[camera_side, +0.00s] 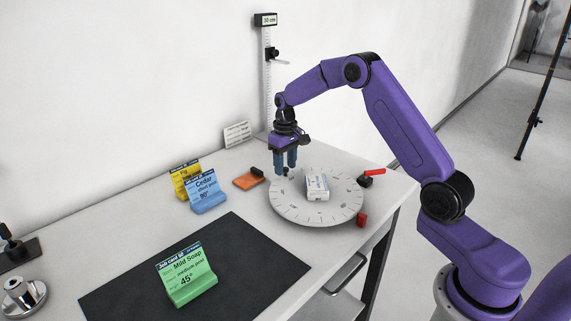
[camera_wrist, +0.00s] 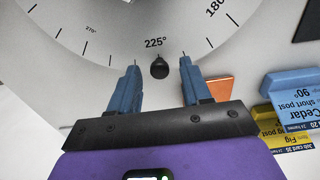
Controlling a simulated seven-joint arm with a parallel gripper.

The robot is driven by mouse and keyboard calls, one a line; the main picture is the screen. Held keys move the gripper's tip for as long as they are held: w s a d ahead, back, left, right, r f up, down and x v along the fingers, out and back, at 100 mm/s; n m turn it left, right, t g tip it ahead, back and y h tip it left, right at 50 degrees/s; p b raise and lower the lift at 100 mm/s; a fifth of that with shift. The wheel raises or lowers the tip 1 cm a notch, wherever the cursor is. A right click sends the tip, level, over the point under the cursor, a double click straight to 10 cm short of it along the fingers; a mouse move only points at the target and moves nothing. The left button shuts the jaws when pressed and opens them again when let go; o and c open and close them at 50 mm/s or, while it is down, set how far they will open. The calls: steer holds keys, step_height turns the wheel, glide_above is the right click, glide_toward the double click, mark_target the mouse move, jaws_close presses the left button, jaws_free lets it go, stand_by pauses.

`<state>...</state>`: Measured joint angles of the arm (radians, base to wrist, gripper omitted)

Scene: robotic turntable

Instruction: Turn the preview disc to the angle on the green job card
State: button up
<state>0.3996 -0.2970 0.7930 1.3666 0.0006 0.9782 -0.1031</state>
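The preview disc (camera_side: 340,210) is a pale round dial with degree marks, and a small white box (camera_side: 317,184) stands on it. The green job card (camera_side: 187,275) reads Mild Soap, medium post, 45°. My gripper (camera_side: 286,166) points down over the disc's far-left rim. In the wrist view my gripper (camera_wrist: 159,62) has its two blue fingers apart, with a small black knob (camera_wrist: 160,68) between the tips and visible gaps on both sides. The disc (camera_wrist: 110,25) shows its 225° label just beyond the knob. Whether the fingertips reach down to knob height is unclear.
A blue Cedar 90° card (camera_side: 208,193) and a yellow Fig card (camera_side: 184,174) stand left of an orange pad (camera_side: 248,180). A height gauge (camera_side: 267,85) stands behind. A red-handled black block (camera_side: 366,181) and red block (camera_side: 362,219) sit right of the disc. The dark mat (camera_side: 240,262) is mostly bare.

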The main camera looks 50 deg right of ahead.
step_height(320, 180, up, 17)
steer(key=shift+r, duration=0.2)
stand_by(0.6)
stand_by(0.3)
steer(key=s+a+f+n, duration=0.1)
steer(key=s+a+n, duration=0.5)
steer(key=s+a, duration=1.2)
steer(key=s+d+f+n, duration=0.1)
steer(key=s+f+n, duration=0.2)
steer(key=s, duration=0.9)
steer(key=s+d+f+n, duration=0.1)
steer(key=s+f+n, duration=0.2)
steer(key=s, duration=0.9)
steer(key=shift+s+d+f+n, duration=0.15)
steer(key=shift+d+f+n, duration=0.2)
steer(key=shift+f, duration=0.3)
